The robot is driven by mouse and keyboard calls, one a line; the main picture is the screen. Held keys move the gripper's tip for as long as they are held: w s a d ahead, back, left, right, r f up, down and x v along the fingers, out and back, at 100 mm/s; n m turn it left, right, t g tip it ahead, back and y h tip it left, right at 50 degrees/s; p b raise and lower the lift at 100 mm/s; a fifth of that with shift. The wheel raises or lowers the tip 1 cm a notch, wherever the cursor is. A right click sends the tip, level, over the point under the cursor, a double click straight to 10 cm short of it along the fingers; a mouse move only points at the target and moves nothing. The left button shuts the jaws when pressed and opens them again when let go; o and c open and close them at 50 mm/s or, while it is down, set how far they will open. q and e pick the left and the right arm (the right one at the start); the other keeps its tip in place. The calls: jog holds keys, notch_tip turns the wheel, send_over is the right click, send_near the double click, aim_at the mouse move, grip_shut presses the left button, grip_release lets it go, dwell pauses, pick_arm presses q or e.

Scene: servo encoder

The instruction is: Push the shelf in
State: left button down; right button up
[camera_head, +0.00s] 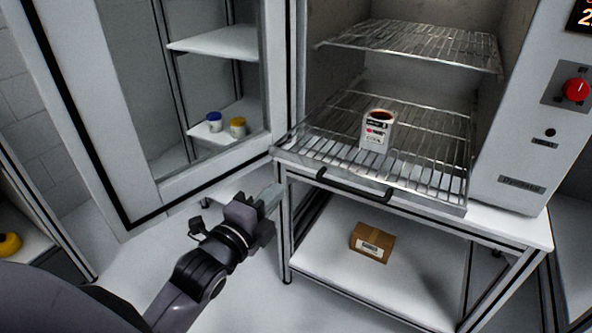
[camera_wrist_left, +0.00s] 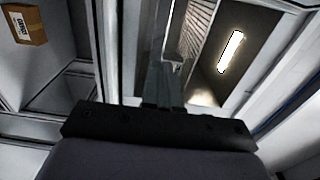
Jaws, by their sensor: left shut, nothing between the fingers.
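The lower wire shelf (camera_head: 440,160) in the oven-like cabinet sticks out past the cabinet's front opening. A white labelled container (camera_head: 376,136) with dark contents stands upright on it. A second wire shelf (camera_head: 410,42) sits higher inside the cabinet. My left gripper (camera_head: 270,198) is shut and empty, in front of and below the shelf's left front corner, apart from it in the head view. In the left wrist view the shut fingers (camera_wrist_left: 163,85) point toward the cabinet opening, with shelf wires (camera_wrist_left: 196,30) beyond. My right gripper is not in view.
The open cabinet door (camera_head: 90,120) stands at the left. A black handle (camera_head: 352,188) is on the stand's front below the shelf. A cardboard box (camera_head: 372,243) lies on the stand's lower board. The control panel with a red knob (camera_head: 577,89) is at the right.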

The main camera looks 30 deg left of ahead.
aim_at(304, 161)
pick_arm(q)
jog(key=w, duration=0.9)
jog(key=shift+w+d+b, duration=0.15)
jog(key=shift+w+b, duration=0.1)
jog(key=shift+b, duration=0.15)
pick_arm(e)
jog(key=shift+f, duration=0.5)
pick_arm(q)
jog(key=shift+w, duration=0.1)
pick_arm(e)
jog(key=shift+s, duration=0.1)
